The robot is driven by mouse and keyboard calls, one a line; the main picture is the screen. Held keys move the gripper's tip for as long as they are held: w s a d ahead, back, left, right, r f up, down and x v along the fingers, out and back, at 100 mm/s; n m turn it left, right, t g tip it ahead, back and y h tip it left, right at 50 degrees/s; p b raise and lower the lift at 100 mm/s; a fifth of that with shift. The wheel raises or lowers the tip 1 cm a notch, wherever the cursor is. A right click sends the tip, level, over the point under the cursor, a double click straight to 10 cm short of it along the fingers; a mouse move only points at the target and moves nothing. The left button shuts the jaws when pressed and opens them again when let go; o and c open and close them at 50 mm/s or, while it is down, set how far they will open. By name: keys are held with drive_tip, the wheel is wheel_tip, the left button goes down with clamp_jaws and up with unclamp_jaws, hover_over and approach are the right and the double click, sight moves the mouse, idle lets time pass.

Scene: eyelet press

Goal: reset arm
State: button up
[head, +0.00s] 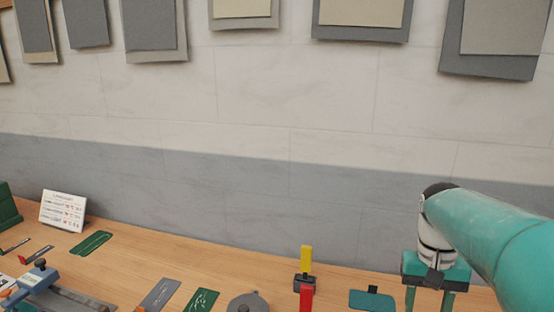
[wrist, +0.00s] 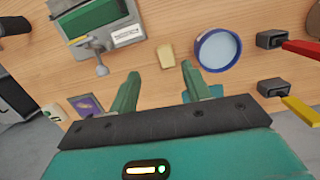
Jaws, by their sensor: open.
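My gripper (head: 429,298) hangs at the right of the head view, with its teal fingers pointing down over the bench. In the wrist view my gripper (wrist: 160,74) shows its two fingers spread apart with nothing between them. A small tan block (wrist: 166,54) lies on the wood just beyond the fingertips, apart from them. The bench top below the fingers is hidden in the head view.
A grey device with a green top (wrist: 128,36) and a blue-rimmed round dish (wrist: 218,49) lie near the fingers. Yellow (head: 306,257) and red (head: 306,296) handled pieces stand on the bench (head: 215,265). A white sign (head: 63,211) stands far left; wall panels hang above.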

drive_tip(key=s+a+n+t, duration=0.2)
drive_tip(key=s+a+t, duration=0.1)
drive_tip(key=a, duration=0.4)
drive_tip(key=s+a+n+t, duration=0.2)
drive_tip(key=s+a+t, duration=0.2)
drive_tip(key=s+a, duration=0.2)
drive_tip(key=shift+s+a, duration=0.25)
drive_tip(key=shift+a, duration=0.1)
drive_tip(key=shift+f, duration=0.1)
drive_tip(key=shift+c, duration=1.3)
drive_tip(key=shift+d, duration=0.25)
